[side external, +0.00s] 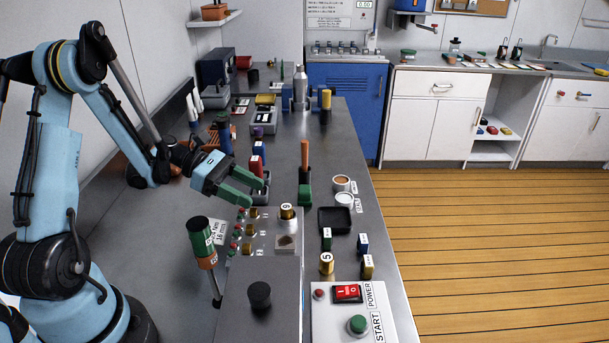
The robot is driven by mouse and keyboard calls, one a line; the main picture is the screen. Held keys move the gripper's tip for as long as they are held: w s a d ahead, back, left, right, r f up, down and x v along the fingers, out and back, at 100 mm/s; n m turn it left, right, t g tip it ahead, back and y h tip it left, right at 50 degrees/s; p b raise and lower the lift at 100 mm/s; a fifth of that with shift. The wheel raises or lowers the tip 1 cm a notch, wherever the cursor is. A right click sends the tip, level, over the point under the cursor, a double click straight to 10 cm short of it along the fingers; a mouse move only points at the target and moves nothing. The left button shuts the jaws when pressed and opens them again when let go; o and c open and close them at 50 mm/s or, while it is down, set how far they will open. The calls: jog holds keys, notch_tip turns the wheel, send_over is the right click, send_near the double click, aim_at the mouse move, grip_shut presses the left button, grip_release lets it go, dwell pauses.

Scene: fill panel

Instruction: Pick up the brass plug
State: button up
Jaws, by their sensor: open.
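Several brass pieces show, and I cannot tell which one the task means. A brass cylinder marked 9 (287,212) stands upright on the grey panel (268,222). A brass cylinder marked 5 (327,264) stands on the counter to the right of the panel. A small brass block (368,268) stands right of that one. Smaller brass pieces (249,231) sit along the panel's left side beside red knobs. My gripper (254,193), with green fingers, is open and empty, above and left of the cylinder marked 9 in the picture.
A green-and-orange cylinder on a rod (204,243) stands left of the panel. An orange-handled tool (305,165), a black tray (335,221) and two cups (342,183) are to the right. A power box (350,315) is at the front. The counter's left side is mostly bare.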

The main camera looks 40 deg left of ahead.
aim_at(284, 206)
jog(key=x, duration=0.8)
jog(key=shift+w+r, duration=0.1)
jog(key=shift+w, duration=0.1)
jog(key=shift+c, duration=0.4)
grip_shut()
jog(key=shift+r, duration=0.2)
